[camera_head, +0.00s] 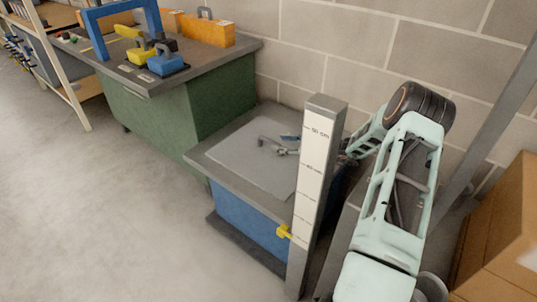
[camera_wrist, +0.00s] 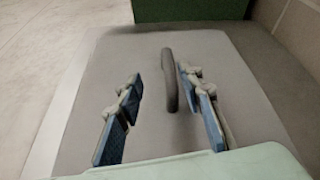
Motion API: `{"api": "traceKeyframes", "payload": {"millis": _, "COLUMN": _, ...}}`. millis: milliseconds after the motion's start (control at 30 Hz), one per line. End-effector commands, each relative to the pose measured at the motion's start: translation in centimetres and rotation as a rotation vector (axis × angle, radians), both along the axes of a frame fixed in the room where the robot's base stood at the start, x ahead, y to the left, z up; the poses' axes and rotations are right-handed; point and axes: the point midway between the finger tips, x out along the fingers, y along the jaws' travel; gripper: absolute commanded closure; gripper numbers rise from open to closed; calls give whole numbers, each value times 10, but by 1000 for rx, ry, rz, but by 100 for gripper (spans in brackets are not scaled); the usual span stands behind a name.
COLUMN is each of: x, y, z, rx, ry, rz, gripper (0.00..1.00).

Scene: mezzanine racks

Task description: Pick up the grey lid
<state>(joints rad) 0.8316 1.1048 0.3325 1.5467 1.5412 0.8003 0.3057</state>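The grey lid (camera_head: 240,150) is a flat light-grey panel lying on top of a blue cabinet or bin. A dark grey bar handle (camera_head: 265,140) stands up from it. In the wrist view the lid (camera_wrist: 110,60) fills most of the picture, and its handle (camera_wrist: 171,80) shows between my two blue finger pads, nearer the right one. My gripper (camera_wrist: 163,88) is open, with a clear gap on both sides of the handle. In the head view my gripper (camera_head: 285,145) is low over the lid at the handle, partly hidden by a post. I cannot tell whether the fingertips touch the lid.
A green cabinet (camera_head: 220,95) carrying blue, yellow and orange items stands behind left. Cardboard boxes (camera_head: 500,220) are at right. The floor at left is clear.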

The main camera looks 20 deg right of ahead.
Motion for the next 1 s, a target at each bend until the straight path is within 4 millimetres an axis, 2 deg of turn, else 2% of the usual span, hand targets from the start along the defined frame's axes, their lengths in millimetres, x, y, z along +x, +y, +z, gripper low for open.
{"api": "traceKeyframes", "payload": {"millis": 133, "x": 7, "y": -4, "z": -13, "rx": 29, "ry": 7, "rz": -32, "gripper": 66}}
{"api": "traceKeyframes", "payload": {"millis": 600, "x": 58, "y": 18, "z": -36, "rx": 24, "ry": 7, "rz": -29, "gripper": 66}}
{"api": "traceKeyframes", "payload": {"millis": 933, "x": 63, "y": 21, "z": -36, "rx": 24, "ry": 7, "rz": -31, "gripper": 66}}
{"api": "traceKeyframes", "payload": {"millis": 1000, "x": 63, "y": 21, "z": -36, "rx": 24, "ry": 7, "rz": -29, "gripper": 73}}
